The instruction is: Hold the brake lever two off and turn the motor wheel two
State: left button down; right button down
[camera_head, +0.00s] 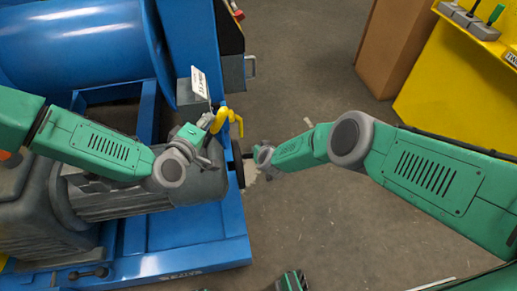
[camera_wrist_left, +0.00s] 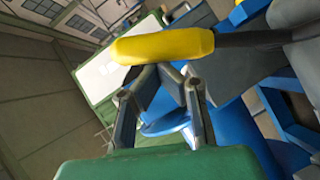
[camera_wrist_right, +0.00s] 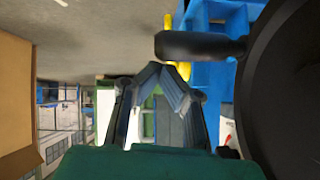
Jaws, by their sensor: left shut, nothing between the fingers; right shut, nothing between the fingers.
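The brake lever with a yellow handle (camera_head: 226,118) stands at the edge of the blue machine frame, by a white label plate. My left gripper (camera_head: 206,122) is shut and empty beside it. In the left wrist view the yellow handle (camera_wrist_left: 165,45) lies across, just beyond the shut fingertips (camera_wrist_left: 165,72); contact cannot be told. The motor wheel (camera_head: 237,165) is dark and seen edge-on at the motor's end. In the right wrist view the wheel (camera_wrist_right: 285,90) fills the right side, with its dark crank handle (camera_wrist_right: 195,45) beyond my shut, empty right gripper (camera_wrist_right: 165,72).
The grey motor (camera_head: 130,200) sits on the blue frame (camera_head: 190,262), under my left arm. A large blue drum (camera_head: 80,45) is behind it. A yellow panel (camera_head: 455,75) and a brown box (camera_head: 392,45) stand at the back right. The floor between is clear.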

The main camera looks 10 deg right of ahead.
jog(key=shift+s+f, duration=0.25)
jog(key=shift+f, duration=0.35)
dwell(0.5)
jog(key=shift+s+f, duration=0.35)
jog(key=shift+f, duration=0.25)
jog(key=s+f+g, duration=0.1)
jog(key=s+g, duration=0.9)
jog(key=shift+s, duration=0.35)
dwell(1.2)
jog(key=shift+s+r+g, duration=0.1)
jog(key=shift+r+g, duration=0.05)
jog(key=shift+g, duration=0.25)
dwell(0.9)
notch_tip(320, 180, up, 12)
jog(key=w, duration=0.1)
jog(key=shift+d, duration=0.2)
